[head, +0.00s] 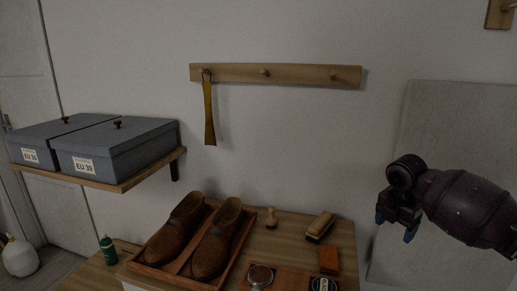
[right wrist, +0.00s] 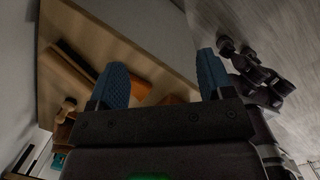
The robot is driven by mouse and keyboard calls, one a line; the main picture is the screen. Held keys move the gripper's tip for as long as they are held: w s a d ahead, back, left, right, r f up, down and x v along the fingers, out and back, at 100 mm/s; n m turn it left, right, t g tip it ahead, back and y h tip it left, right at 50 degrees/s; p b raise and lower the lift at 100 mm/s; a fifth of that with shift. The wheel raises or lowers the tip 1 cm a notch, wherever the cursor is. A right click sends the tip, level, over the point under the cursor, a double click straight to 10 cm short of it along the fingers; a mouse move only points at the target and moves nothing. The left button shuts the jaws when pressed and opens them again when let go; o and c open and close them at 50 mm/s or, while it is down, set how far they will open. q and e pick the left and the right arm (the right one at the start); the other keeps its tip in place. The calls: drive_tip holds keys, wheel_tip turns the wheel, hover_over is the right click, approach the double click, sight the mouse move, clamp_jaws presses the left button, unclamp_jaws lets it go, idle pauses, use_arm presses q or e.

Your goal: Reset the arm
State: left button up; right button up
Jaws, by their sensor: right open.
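My right gripper (head: 396,229) is in the right part of the head view, in the air to the right of the table's right edge. It also shows in the right wrist view (right wrist: 166,82), with its two blue fingers apart and nothing between them. My right arm (head: 465,208) comes in from the right edge of the head view. My left gripper and left arm do not show in the head view.
A wooden table (head: 345,236) holds a tray (head: 164,271) with brown shoes (head: 212,250), a brush (head: 320,226) and an orange block (head: 328,260). A shelf (head: 130,182) bears grey boxes (head: 118,148). A shoehorn (head: 209,113) hangs from a peg rail (head: 290,74).

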drive_tip(key=s+d+f+m+t, duration=0.2)
drive_tip(key=s+d+f+m, duration=0.2)
drive_tip(key=s+f, duration=0.45)
drive_tip(key=s+d+f+m+t, duration=0.25)
drive_tip(key=s+f+m, duration=0.2)
drive_tip(key=f, duration=0.75)
drive_tip(key=s+d+f+m+t+y, duration=0.1)
drive_tip(key=s+d+m+t, duration=0.15)
drive_tip(key=s, duration=1.05)
drive_tip(key=s+d+f+m+t+y, duration=0.1)
drive_tip(key=s+m, duration=0.2)
drive_tip(key=s, duration=0.9)
drive_tip(key=a+f+m+t+p, duration=0.1)
drive_tip(key=a+f+m, duration=0.2)
drive_tip(key=a+m, duration=0.6)
drive_tip(key=a, duration=0.8)
drive_tip(key=shift+w+a+t+h, duration=0.25)
drive_tip(key=shift+a+t+h, duration=0.05)
